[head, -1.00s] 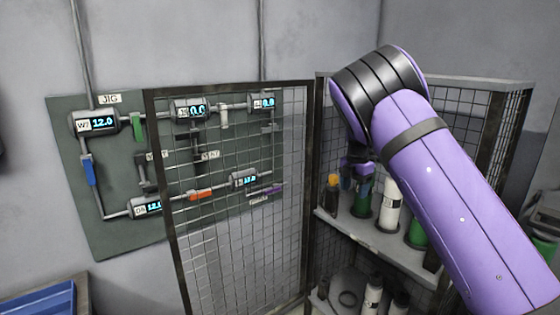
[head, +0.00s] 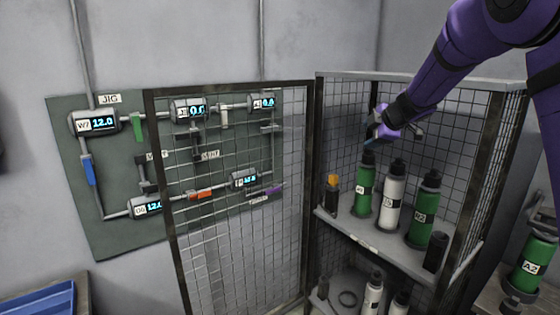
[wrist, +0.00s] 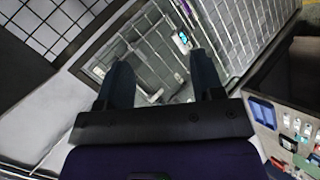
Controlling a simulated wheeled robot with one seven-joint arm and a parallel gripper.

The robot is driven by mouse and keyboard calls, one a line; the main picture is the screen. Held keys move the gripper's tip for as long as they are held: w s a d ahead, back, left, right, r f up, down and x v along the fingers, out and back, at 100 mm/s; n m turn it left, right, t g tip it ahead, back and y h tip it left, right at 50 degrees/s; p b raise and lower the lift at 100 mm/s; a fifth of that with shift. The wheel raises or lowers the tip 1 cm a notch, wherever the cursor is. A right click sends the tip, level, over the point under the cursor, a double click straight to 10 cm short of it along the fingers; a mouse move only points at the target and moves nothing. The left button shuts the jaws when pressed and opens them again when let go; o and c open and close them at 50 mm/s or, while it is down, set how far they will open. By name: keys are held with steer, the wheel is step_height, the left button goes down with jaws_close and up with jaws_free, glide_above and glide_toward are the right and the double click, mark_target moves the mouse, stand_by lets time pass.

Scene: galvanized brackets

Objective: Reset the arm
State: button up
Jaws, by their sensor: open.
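My purple arm reaches in from the upper right of the head view. My gripper (head: 384,135) is above the upper shelf of the mesh cage, close over the top of the left green bottle (head: 363,192). I cannot tell whether it touches that bottle. In the wrist view my gripper (wrist: 162,78) has its two dark fingers apart with nothing between them.
The upper shelf (head: 375,240) also holds a white bottle (head: 392,197), another green bottle (head: 426,212) and small dark items. The open mesh door (head: 240,200) stands before the jig board (head: 115,240). A green bottle (head: 528,266) stands at far right.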

steer(key=s+d+r+m+t+h, duration=0.3)
steer(key=s+d+r+m+t, duration=0.1)
steer(key=s+d+r+m, duration=0.4)
steer(key=s+d+r+m+g+h, duration=0.25)
steer(key=s+m+h, duration=0.2)
steer(key=s, duration=0.75)
steer(key=s+a+f+m+g+y, duration=0.1)
steer(key=s+a+f+m+g, duration=0.1)
steer(key=s, duration=0.7)
steer(key=s+a+f+m+g+y, duration=0.1)
steer(key=s+f, duration=0.3)
steer(key=s, duration=0.6)
steer(key=s+a+f+m+g+y, duration=0.1)
steer(key=s+a+f+m+g, duration=0.2)
steer(key=s, duration=0.7)
steer(key=shift+a, duration=0.55)
steer(key=shift+y, duration=0.25)
